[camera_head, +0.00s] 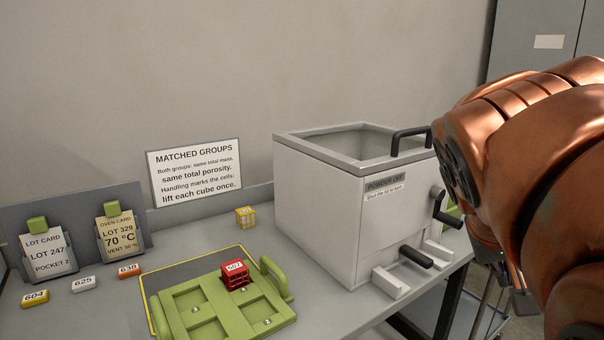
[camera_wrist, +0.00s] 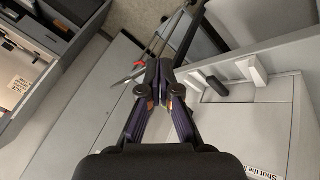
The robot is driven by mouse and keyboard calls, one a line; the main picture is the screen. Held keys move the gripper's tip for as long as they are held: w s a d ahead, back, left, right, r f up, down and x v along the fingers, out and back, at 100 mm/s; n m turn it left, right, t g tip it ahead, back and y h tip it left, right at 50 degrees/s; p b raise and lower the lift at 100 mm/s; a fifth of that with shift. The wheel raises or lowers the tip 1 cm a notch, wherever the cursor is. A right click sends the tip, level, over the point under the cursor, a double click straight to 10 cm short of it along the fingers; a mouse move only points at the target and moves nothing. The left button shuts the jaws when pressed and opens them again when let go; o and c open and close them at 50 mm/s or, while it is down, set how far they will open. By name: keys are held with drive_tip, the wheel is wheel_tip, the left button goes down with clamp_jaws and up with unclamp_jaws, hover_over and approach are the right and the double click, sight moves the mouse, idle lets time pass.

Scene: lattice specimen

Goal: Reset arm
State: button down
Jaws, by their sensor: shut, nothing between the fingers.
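My gripper (camera_wrist: 163,90) shows in the wrist view with its two fingers together and nothing between them. Below it in that view are the floor, the bench edge and part of the white box. In the head view my copper-coloured arm fills the right side, beside the white powder box (camera_head: 318,210). The gripper end is mostly hidden behind the arm there. A red lattice cube (camera_head: 235,276) labelled 507 sits on the green tray (camera_head: 178,324). A yellow lattice cube (camera_head: 245,217) stands on the bench behind the tray.
The white box has a framed window on top and black handles (camera_head: 433,258). Tags 604 (camera_head: 35,298), 625 (camera_head: 83,284) and 638 (camera_head: 130,271) lie at left before two card stands (camera_head: 47,255). A sign (camera_head: 195,172) leans on the wall. A grey cabinet (camera_head: 545,45) stands at right.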

drive_tip(key=s+a+f+n+g+y+p, duration=0.1)
drive_tip(key=s+a+f+g+y+p, duration=0.1)
drive_tip(key=s+a+p, duration=0.3)
drive_tip(key=s+a+f+n+g+y+p, duration=0.1)
drive_tip(key=s+a+f+g+y+p, duration=0.2)
drive_tip(key=s+a+p, duration=0.3)
drive_tip(key=s+f+y+p, duration=0.1)
drive_tip(key=s+p, duration=0.2)
drive_tip(key=s, duration=0.3)
drive_tip(key=shift+s+f, duration=0.15)
drive_tip(key=shift+s, duration=0.2)
